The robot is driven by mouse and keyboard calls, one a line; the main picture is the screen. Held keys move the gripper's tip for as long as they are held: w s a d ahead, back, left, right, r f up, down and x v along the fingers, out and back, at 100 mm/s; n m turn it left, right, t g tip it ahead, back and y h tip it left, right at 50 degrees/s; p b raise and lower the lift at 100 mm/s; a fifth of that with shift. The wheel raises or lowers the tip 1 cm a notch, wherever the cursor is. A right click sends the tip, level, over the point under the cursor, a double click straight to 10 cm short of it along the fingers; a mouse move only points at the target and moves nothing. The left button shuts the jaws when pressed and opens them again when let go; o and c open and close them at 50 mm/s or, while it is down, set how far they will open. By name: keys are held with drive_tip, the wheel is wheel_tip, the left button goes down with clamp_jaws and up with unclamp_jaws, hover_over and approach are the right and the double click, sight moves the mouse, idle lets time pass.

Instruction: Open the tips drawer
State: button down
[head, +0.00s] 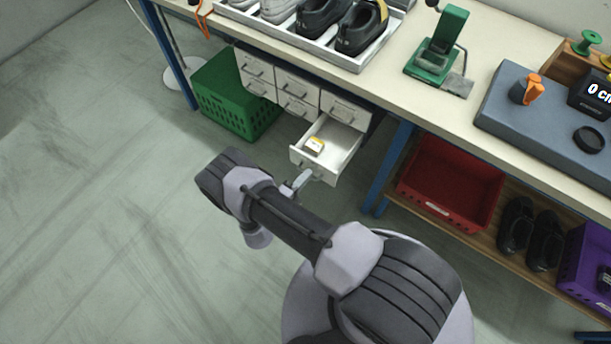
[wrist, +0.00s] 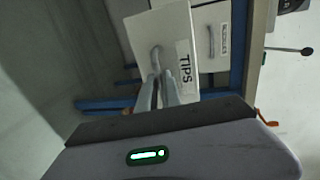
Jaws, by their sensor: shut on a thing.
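The tips drawer (head: 340,142) is a white drawer at the lower right of the small drawer cabinet under the bench. It stands pulled well out, and a small yellow and white box (head: 314,146) lies inside it. In the wrist view the drawer front (wrist: 178,40) carries the label "TIPS" and a pale handle (wrist: 156,60). My gripper (wrist: 158,82) is shut on this handle. In the head view my gripper (head: 303,180) is at the drawer's front, partly hidden by my arm.
The other cabinet drawers (head: 297,85) are closed. A green crate (head: 225,110) stands to the left. A blue bench leg (head: 385,170) and a red bin (head: 450,185) are to the right. The floor in front and left is clear.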

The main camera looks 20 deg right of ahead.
drive_tip(key=c, duration=1.5)
unclamp_jaws()
drive_tip(key=shift+c, duration=0.2)
drive_tip(key=shift+a, duration=0.1)
drive_tip(key=p+v, duration=0.3)
drive_tip(key=v, duration=1.4)
drive_tip(key=shift+s+a, duration=0.1)
